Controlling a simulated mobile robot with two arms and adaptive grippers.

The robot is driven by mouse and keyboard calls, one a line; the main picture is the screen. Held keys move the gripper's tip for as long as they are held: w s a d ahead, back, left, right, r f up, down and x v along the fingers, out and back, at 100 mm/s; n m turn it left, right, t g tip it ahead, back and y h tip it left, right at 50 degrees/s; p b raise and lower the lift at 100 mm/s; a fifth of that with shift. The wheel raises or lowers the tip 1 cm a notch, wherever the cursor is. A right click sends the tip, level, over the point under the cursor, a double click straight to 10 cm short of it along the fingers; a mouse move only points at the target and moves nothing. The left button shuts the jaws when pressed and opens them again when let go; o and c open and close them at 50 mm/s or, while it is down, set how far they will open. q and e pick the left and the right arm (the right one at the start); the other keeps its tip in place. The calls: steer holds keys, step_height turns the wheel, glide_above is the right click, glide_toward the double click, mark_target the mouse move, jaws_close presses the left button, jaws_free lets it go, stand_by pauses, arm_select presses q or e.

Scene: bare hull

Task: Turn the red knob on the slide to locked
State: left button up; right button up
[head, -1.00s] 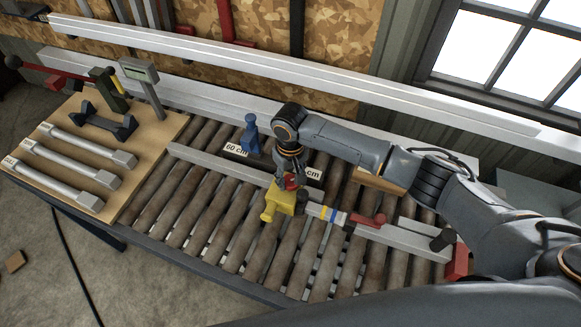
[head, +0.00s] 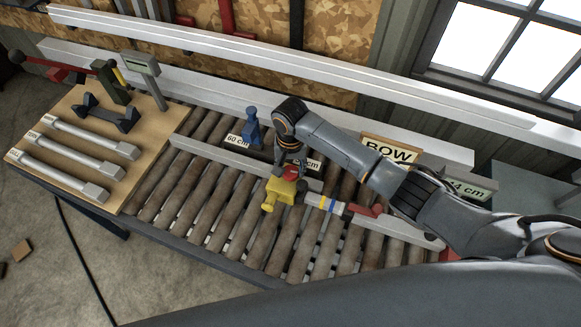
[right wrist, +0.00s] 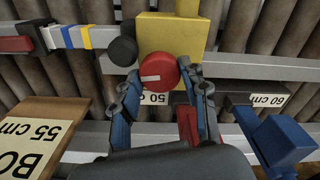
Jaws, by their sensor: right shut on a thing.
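The slide is a yellow block (head: 281,190) on a grey rail over the rollers, also in the right wrist view (right wrist: 172,32). Its red knob (right wrist: 159,70) is round, with a white mark across its face pointing left in the right wrist view. In the head view the knob (head: 290,173) shows small under my gripper. My right gripper (right wrist: 163,76) has its two fingers on either side of the knob, shut on it. A black round knob (right wrist: 123,51) sits beside it. My left gripper is not in view.
A blue stop (head: 252,128) stands behind by the 60 cm label. A BOW sign (head: 391,151) stands behind my right arm. A red-handled bar with blue and yellow bands (head: 328,204) lies right of the slide. Several metal bars lie on the wooden board (head: 150,150) at left.

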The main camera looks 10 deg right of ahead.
mark_target(290, 171)
stand_by(0.3)
steer(key=o, duration=1.1)
steer(key=shift+o, duration=0.2)
step_height(290, 171, up, 12)
